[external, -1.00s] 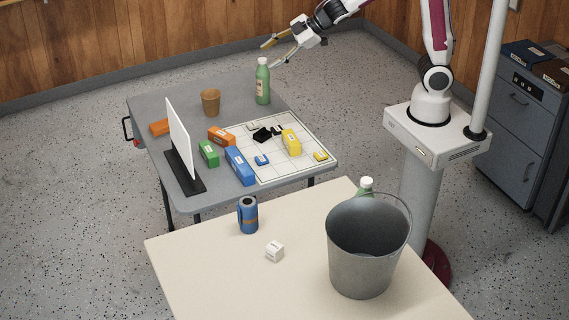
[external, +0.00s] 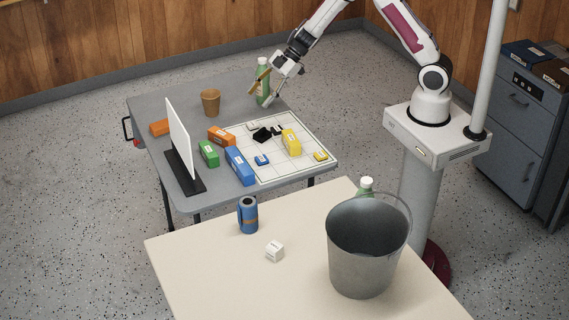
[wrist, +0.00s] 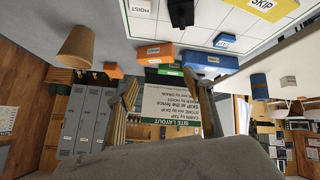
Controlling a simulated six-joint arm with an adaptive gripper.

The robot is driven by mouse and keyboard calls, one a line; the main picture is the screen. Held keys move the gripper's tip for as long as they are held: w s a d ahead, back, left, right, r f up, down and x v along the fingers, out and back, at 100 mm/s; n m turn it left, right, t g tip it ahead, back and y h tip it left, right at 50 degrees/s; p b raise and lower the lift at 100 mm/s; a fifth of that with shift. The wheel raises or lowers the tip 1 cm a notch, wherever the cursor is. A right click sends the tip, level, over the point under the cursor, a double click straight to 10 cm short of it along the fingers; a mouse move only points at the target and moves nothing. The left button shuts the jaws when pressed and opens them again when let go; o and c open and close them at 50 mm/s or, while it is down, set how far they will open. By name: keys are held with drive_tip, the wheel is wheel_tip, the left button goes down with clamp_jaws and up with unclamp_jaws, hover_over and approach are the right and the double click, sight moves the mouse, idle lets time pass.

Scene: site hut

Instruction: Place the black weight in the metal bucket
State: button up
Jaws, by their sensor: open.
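The black weight (external: 262,135) lies on the white gridded sheet (external: 270,172) on the grey table. In the wrist view a black shape, likely the weight (wrist: 181,12), shows at the top edge, partly cut off. The metal bucket (external: 352,262) stands upright on the cream table in front; the visible part of its inside looks empty. My gripper (external: 264,91) is open with nothing between its fingers, above the back of the grey table. It is behind the weight and overlaps the green bottle in the external view. Its fingers (wrist: 158,98) also show in the wrist view.
The green bottle (external: 262,70) stands close to my gripper, gap unclear. A brown cup (external: 211,102), a white upright board (external: 180,140) and orange, green, blue and yellow blocks (external: 291,142) surround the weight. A blue can (external: 248,215) and white cube (external: 275,251) stand left of the bucket.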

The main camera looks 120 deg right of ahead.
sight(263, 128)
drive_tip(key=s+f+y, duration=0.1)
drive_tip(key=f, duration=0.1)
drive_tip(key=s+f+y, duration=0.1)
drive_tip(key=s+f, duration=0.1)
drive_tip(key=f, duration=0.1)
drive_tip(key=s+f, duration=0.1)
drive_tip(key=f, duration=0.1)
drive_tip(key=shift+s+a+f+g+y, duration=0.15)
drive_tip(key=shift+a+f+g+y, duration=0.15)
drive_tip(key=shift+a+y, duration=0.1)
drive_tip(key=shift+s+a+f+n, duration=0.1)
drive_tip(key=shift+s+f+n, duration=0.15)
drive_tip(key=shift+f+n, duration=0.05)
drive_tip(key=shift+x, duration=1.3)
drive_tip(key=shift+w, duration=0.1)
drive_tip(key=shift+w+a+f, duration=0.3)
drive_tip(key=shift+w+f, duration=0.1)
drive_tip(key=shift+w, duration=0.35)
drive_tip(key=shift+w+a+f, duration=0.25)
drive_tip(key=shift+w+f, duration=0.15)
drive_tip(key=shift+w, duration=0.35)
drive_tip(key=shift+x, duration=0.9)
